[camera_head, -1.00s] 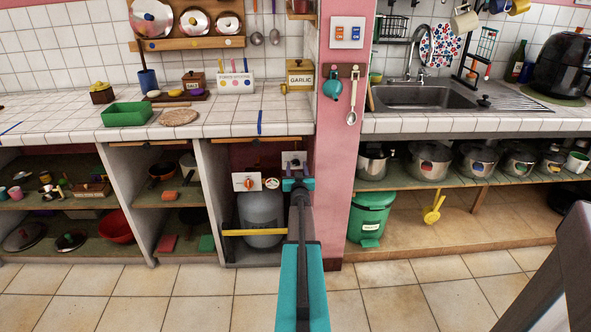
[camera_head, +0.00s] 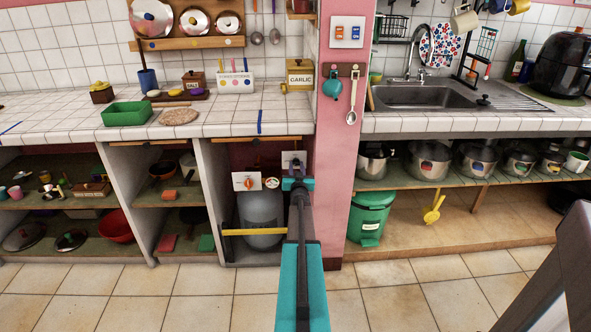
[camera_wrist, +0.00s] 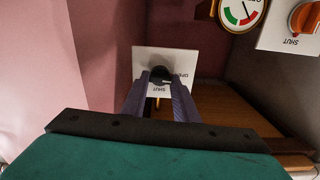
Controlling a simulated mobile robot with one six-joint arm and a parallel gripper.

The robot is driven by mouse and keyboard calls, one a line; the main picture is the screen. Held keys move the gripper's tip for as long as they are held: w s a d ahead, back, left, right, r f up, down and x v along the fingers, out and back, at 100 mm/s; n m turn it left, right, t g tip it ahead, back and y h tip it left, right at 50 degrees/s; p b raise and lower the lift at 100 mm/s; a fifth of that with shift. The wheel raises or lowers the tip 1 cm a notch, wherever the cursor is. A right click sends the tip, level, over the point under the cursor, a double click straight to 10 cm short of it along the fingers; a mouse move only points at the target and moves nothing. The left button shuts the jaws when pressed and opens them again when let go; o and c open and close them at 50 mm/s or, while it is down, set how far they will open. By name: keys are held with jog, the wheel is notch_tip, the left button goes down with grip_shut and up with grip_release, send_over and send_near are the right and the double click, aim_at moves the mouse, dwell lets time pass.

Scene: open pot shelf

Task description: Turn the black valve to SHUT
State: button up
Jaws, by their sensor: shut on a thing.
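The black valve (camera_wrist: 159,75) is a round knob on a white plate (camera_wrist: 178,62) in the wrist view. A pale mark on the knob points to the right, towards OPEN. In the head view the white plate (camera_head: 293,157) shows at the right of the gas bay, above my gripper (camera_head: 297,184); the knob is hardly visible there.
An orange valve (camera_wrist: 304,18) on its own white plate and a round gauge (camera_wrist: 241,13) are close by. A grey cylinder (camera_head: 262,212) with a yellow bar (camera_head: 254,232) stands in the bay. The pink pillar (camera_head: 336,215) is just right of my gripper.

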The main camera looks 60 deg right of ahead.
jog(key=m, duration=0.4)
jog(key=shift+s+d+r+m, duration=0.1)
jog(key=shift+d+r+m, duration=0.1)
jog(key=shift+m, duration=0.1)
jog(key=m+p, duration=0.1)
jog(key=m, duration=0.7)
jog(key=shift+m+p, duration=0.3)
jog(key=shift+p, duration=0.1)
jog(key=shift+f+m+p, duration=0.1)
jog(key=shift+m+p, duration=0.3)
jog(key=shift+m, duration=1.6)
jog(key=o, duration=1)
jog(key=shift+c, duration=0.2)
jog(key=shift+o, duration=0.5)
jog(key=shift+f, duration=0.1)
